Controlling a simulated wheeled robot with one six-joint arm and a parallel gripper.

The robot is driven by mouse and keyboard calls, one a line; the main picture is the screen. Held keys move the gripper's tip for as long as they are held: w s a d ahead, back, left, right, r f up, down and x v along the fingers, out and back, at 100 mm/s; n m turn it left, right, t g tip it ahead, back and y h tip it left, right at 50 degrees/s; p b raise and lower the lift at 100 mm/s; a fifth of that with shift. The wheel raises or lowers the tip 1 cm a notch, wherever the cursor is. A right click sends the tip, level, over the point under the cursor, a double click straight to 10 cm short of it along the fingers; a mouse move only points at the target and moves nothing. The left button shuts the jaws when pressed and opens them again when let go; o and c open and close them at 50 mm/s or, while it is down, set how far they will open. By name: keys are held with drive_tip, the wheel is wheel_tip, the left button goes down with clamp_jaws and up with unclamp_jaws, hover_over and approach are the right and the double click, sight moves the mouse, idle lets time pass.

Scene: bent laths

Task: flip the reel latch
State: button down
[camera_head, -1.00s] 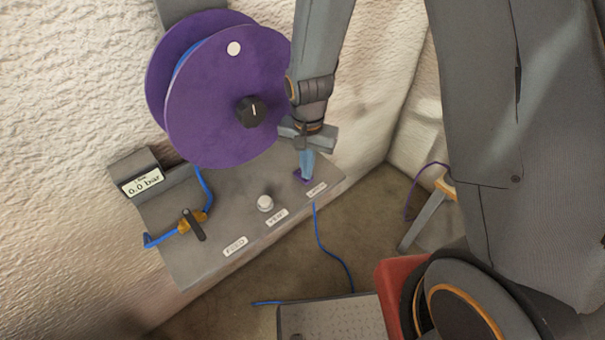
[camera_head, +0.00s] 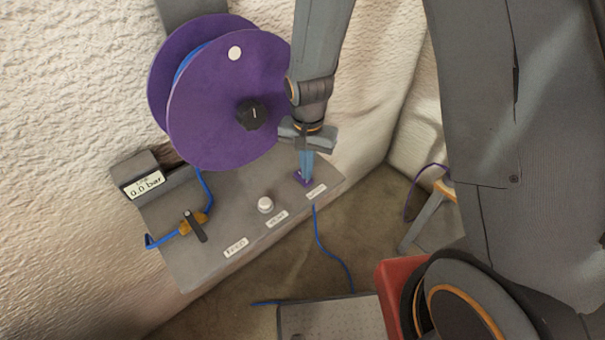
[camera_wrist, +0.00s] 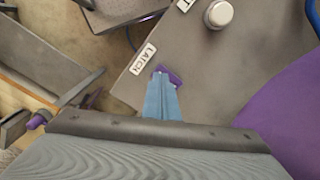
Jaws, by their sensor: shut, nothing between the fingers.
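The latch (camera_head: 299,178) is a small purple piece on the grey panel, beside a white label; in the wrist view the latch (camera_wrist: 170,74) sits next to the label (camera_wrist: 143,59) reading LATCH. My gripper (camera_head: 306,178) points down at it with its blue fingers together. The fingertips (camera_wrist: 161,84) are right at the latch in the wrist view and hide part of it; I cannot tell whether they touch. The purple reel (camera_head: 215,110) with a black knob (camera_head: 251,114) stands to the left of my gripper.
The grey panel (camera_head: 225,225) also carries a white round button (camera_head: 265,205), a valve with a black handle (camera_head: 195,226) and a gauge (camera_head: 145,184) reading 0.0 bar. A blue hose (camera_head: 321,240) hangs off the front. A red box (camera_head: 392,285) stands low at the right.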

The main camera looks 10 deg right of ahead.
wheel_tip(320, 180, up, 6)
drive_tip(key=p, duration=0.4)
drive_tip(key=shift+f, duration=0.25)
idle(0.3)
drive_tip(key=s+d+r+n+t+b, duration=0.1)
drive_tip(key=s+d+r+n+b, duration=0.4)
drive_tip(key=d, duration=0.7)
drive_tip(key=shift+s+d+r+b, duration=0.3)
drive_tip(key=shift+s+r+b, duration=0.4)
drive_tip(key=shift+s+r, duration=0.7)
drive_tip(key=c, duration=2.5)
unclamp_jaws()
drive_tip(key=shift+w, duration=0.15)
